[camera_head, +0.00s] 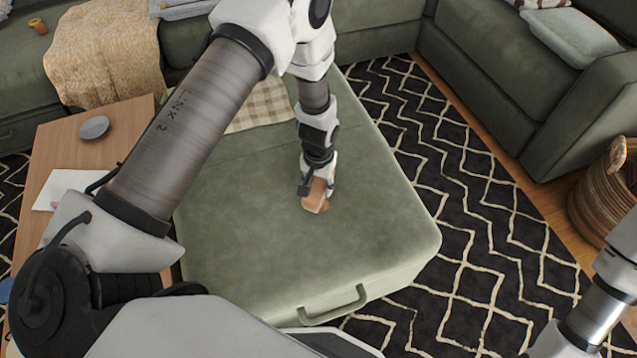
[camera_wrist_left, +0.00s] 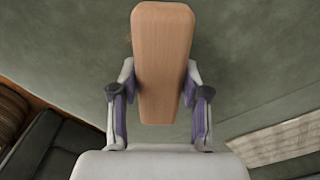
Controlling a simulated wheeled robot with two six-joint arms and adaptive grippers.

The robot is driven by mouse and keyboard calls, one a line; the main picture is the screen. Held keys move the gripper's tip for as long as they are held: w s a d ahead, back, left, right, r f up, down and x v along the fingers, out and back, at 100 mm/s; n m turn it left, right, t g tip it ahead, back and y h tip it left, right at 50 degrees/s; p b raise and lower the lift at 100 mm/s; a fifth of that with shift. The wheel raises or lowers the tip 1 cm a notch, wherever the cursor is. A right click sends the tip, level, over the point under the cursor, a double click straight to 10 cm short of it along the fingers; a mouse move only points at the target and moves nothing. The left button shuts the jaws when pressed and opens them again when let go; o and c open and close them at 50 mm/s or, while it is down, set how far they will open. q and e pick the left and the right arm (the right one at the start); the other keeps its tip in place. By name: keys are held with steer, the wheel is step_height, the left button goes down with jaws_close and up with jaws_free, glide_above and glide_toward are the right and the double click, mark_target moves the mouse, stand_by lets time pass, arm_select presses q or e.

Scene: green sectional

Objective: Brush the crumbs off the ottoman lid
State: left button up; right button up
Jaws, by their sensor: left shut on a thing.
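The ottoman (camera_head: 385,225) is a green upholstered block with a metal handle (camera_head: 333,307) on its front side. My left gripper (camera_head: 318,188) is low over the lid, right of its middle, shut on a wooden brush (camera_head: 314,200). The brush's wooden back also shows between the fingers in the left wrist view (camera_wrist_left: 161,60). Its bristles are hidden. A small brownish patch lies beside the brush in the head view; I cannot tell whether it is crumbs or bristles. My right gripper is out of view; only part of that arm shows at the lower right.
A checkered cloth (camera_head: 262,106) lies at the lid's back edge. A wooden table (camera_head: 120,128) with a grey dish (camera_head: 94,127) stands to the left. The green sofa (camera_head: 380,30) is behind and to the right. A wicker basket (camera_head: 603,195) is at the right on the floor.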

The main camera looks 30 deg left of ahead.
arm_select(q)
steer(key=shift+f+b, duration=0.4)
steer(key=shift+f, duration=0.4)
